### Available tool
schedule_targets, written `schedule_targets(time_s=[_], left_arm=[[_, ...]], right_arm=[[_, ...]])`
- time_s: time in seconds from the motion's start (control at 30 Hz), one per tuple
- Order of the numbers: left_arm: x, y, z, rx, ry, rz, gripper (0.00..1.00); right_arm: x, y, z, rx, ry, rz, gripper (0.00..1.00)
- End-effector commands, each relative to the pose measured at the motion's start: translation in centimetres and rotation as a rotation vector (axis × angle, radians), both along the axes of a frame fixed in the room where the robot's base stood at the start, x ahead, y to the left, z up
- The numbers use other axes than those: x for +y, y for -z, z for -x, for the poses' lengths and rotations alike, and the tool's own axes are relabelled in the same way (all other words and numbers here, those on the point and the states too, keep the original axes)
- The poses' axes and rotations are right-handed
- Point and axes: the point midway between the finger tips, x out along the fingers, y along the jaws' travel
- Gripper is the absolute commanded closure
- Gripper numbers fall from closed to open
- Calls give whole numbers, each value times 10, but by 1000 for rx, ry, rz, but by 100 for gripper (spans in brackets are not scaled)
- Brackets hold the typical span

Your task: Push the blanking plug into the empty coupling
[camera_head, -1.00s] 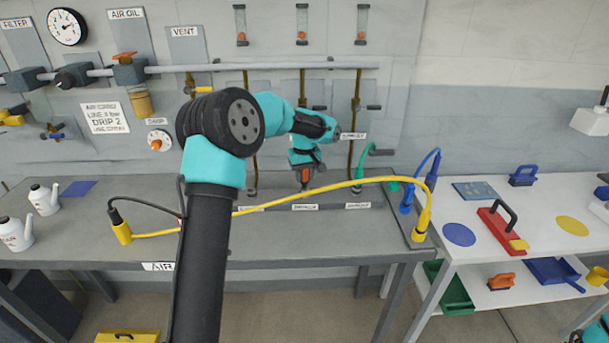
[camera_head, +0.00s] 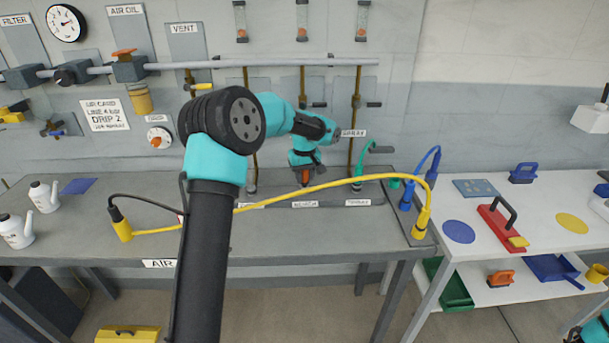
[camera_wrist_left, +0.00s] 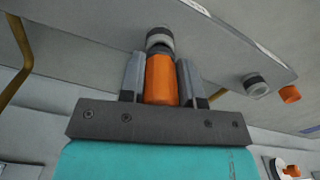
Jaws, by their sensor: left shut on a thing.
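My left gripper (camera_head: 307,180) is at the back of the grey bench, below the middle pipe drop on the wall. In the left wrist view its two fingers (camera_wrist_left: 161,85) are shut on the orange blanking plug (camera_wrist_left: 160,79). A grey, dark-centred coupling (camera_wrist_left: 160,38) lies in line with the plug's far end, against the bar's edge. I cannot tell whether the plug has entered it. A second grey coupling (camera_wrist_left: 256,85) shows further right, with an orange piece (camera_wrist_left: 290,93) beside it. My right gripper is out of view.
A yellow hose (camera_head: 330,184) arches across the bench in front of my left gripper. A green hose (camera_head: 362,160) and a blue hose (camera_head: 432,160) stand to the right. White oil cans (camera_head: 44,197) stand at the left. The bench's front middle is mostly clear.

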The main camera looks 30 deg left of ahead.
Motion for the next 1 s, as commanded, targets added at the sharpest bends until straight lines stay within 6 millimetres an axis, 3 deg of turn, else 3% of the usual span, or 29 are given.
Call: schedule_targets(time_s=[0.83,0.87,1.0], left_arm=[[0,11,0,1,0,-1,93],[0,11,0,1,0,-1,67],[0,11,0,0,0,0,54]], right_arm=[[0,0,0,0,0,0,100],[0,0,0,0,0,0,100],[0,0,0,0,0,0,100]])
